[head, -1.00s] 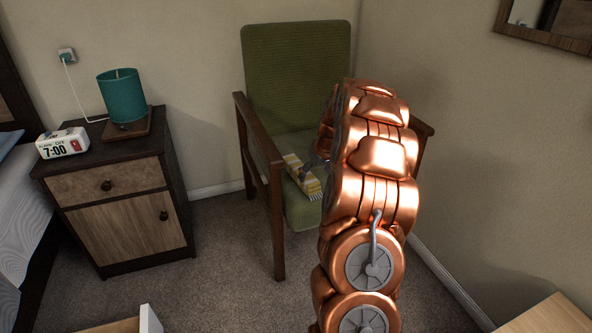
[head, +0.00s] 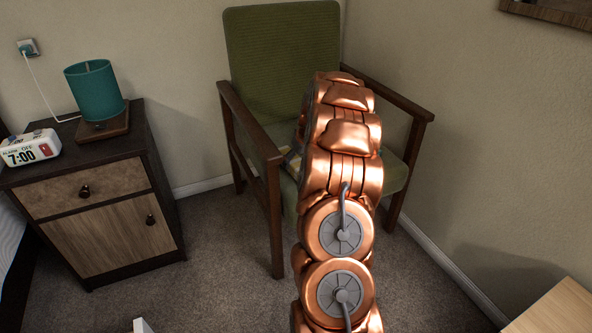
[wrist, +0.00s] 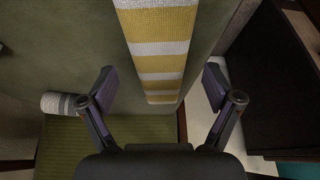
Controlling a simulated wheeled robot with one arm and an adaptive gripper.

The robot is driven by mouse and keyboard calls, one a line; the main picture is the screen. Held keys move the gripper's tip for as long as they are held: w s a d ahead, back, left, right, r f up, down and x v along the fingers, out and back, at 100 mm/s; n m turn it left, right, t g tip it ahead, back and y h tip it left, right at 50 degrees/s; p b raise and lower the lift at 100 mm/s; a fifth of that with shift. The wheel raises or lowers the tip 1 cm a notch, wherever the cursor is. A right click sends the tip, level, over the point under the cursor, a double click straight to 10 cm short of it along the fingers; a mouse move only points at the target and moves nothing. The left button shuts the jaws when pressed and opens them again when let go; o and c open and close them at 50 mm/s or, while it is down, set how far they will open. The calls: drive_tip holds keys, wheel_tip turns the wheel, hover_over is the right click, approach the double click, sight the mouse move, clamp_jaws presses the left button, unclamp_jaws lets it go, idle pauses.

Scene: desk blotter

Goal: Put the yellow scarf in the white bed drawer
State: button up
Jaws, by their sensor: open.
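The yellow scarf (wrist: 160,50), striped yellow and white, lies on the green seat of the armchair (head: 283,50). In the wrist view my gripper (wrist: 160,87) is open, with one finger on each side of the scarf's near end and visible gaps between. I cannot tell how high it is above the scarf. The head view hides my gripper behind the arm.
The chair's wooden armrests flank the seat. A nightstand (head: 100,225) with a teal lamp (head: 94,88) and a clock (head: 30,149) stands left. A grey-white roll (wrist: 58,103) lies on the seat. A wooden top (head: 555,312) is at lower right. Carpet is clear between nightstand and chair.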

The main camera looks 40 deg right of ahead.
sight(297, 163)
drive_tip(key=b+x, duration=0.1)
drive_tip(key=x, duration=0.2)
drive_tip(key=shift+f, duration=0.2)
drive_tip(key=shift+c, duration=0.3)
drive_tip(key=c, duration=1.4)
drive_tip(key=shift+o, duration=0.2)
drive_tip(key=shift+r, duration=0.15)
